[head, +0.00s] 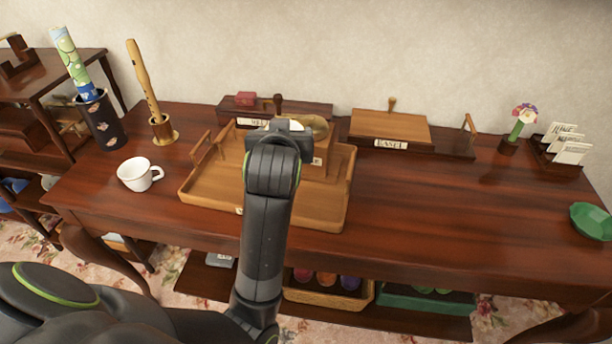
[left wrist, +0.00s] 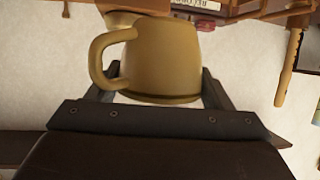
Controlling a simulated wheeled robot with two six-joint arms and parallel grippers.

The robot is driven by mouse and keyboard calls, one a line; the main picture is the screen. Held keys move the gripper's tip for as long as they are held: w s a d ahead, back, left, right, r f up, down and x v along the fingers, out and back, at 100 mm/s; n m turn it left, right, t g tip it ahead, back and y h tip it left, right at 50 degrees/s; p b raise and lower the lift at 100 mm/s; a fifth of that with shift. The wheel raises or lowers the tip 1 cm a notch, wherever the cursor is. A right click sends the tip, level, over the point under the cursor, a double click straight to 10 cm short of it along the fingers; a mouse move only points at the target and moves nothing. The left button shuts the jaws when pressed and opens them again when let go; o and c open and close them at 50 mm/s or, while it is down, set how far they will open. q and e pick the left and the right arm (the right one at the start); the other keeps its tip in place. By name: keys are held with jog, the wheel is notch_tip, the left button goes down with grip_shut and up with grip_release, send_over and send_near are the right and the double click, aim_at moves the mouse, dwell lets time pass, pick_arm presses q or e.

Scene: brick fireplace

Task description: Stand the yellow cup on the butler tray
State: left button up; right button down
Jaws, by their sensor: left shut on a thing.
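The yellow cup (left wrist: 160,58) fills the middle of the left wrist view, its handle at the left. My left gripper (left wrist: 160,85) is shut on it, one finger at each side of its body. In the head view my left gripper (head: 282,126) is over the back part of a wooden tray (head: 215,190) with raised sides and a handle, which looks like the butler tray. The arm hides part of the tray and most of the cup. I cannot tell whether the cup touches anything beneath it. My right gripper is not in view.
A white cup (head: 138,175) stands left of the tray. A wooden flute (head: 145,85) on a stand and a dark cylinder (head: 102,122) are behind it. Labelled wooden boards (head: 390,125) line the back. A green dish (head: 591,220) is far right. The table's right-centre is clear.

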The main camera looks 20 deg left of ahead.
pick_arm(q)
jog(key=a+f+n+g+y, duration=0.1)
jog(key=a+f+n+y, duration=0.1)
jog(key=f, duration=0.1)
jog(key=a+f+n+g+y, duration=0.2)
jog(key=f, duration=0.2)
jog(key=a+f+n+g+y, duration=0.1)
jog(key=a+f+n+y, duration=0.1)
jog(key=f, duration=0.1)
jog(key=shift+s+a+f+n+g, duration=0.1)
jog(key=shift+f+n+g, duration=0.2)
jog(key=shift+f+g, duration=0.1)
jog(key=shift+f+b, duration=0.35)
jog(key=shift+f, duration=1.45)
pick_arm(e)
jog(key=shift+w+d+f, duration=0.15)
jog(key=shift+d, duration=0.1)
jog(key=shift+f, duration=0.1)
pick_arm(q)
jog(key=o, duration=0.7)
jog(key=shift+f, duration=0.1)
jog(key=shift+c, duration=0.2)
jog(key=o, duration=0.4)
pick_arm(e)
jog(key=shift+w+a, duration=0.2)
